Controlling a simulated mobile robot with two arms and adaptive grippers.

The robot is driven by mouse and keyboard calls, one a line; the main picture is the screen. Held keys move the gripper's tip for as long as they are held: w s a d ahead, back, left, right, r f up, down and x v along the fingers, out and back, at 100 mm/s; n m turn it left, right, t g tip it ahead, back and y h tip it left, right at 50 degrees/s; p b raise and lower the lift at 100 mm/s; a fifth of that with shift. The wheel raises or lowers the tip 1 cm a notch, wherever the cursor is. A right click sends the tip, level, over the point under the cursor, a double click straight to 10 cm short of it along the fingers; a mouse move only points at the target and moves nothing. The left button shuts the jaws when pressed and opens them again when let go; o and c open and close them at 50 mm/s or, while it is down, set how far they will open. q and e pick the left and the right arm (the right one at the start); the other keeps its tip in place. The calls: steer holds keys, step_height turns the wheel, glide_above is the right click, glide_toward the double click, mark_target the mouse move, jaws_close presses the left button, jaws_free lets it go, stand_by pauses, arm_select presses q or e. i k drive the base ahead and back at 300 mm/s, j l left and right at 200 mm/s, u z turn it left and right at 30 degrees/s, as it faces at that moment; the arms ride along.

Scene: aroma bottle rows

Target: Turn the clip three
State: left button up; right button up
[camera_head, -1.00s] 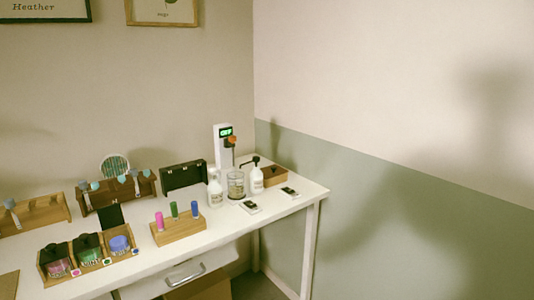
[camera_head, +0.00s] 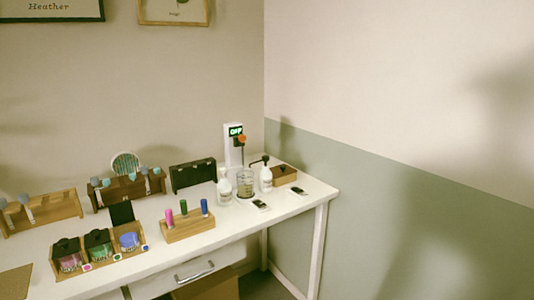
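Neither of my grippers shows in the head view. I cannot tell which thing the task calls the clip. A white upright device (camera_head: 234,146) with a lit green display stands at the back right of the table, with an orange part (camera_head: 242,139) on its front. A wooden block (camera_head: 188,228) holds a pink, a green and a blue stick upright. A wooden tray (camera_head: 110,269) at the front left holds three jars with pink, green and blue contents.
The white table (camera_head: 285,212) has a drawer (camera_head: 190,268) under its front edge. Wooden racks with small grey-blue topped items (camera_head: 40,213) stand behind, beside a black case (camera_head: 193,176). A small wooden box (camera_head: 284,175) and two small flat devices (camera_head: 261,204) lie at the right.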

mark_target(157, 170)
steer(key=i+l+u, duration=0.15)
steer(key=i+u, duration=0.35)
steer(key=i, duration=0.5)
